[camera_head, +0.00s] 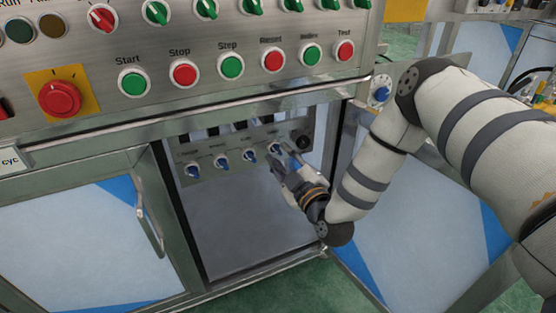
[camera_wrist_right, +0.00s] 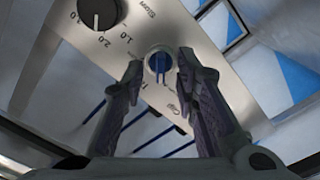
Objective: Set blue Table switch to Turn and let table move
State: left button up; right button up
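A blue switch (camera_wrist_right: 158,63) on a grey panel shows in the right wrist view, with a round pale surround and a bar-shaped blue handle; its label is partly hidden. In the head view, the panel (camera_head: 205,181) sits inside the open cabinet with several blue switches in a row, and my right gripper (camera_head: 281,161) is at the rightmost one, partly covering it. In the wrist view, my right gripper (camera_wrist_right: 161,70) is open, one finger on each side of the blue switch, with gaps visible. I cannot read the switch's position label. My left gripper is not in view.
A black speed dial (camera_wrist_right: 97,13) marked with numbers and "Slow" lies beside the switch. Above the cabinet, a console carries green and red push buttons and a red emergency stop (camera_head: 60,99). Cabinet doors (camera_head: 75,240) stand at both sides of the opening.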

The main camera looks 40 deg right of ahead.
jog(key=shift+x, duration=0.8)
jog(key=shift+c, duration=0.6)
grip_shut()
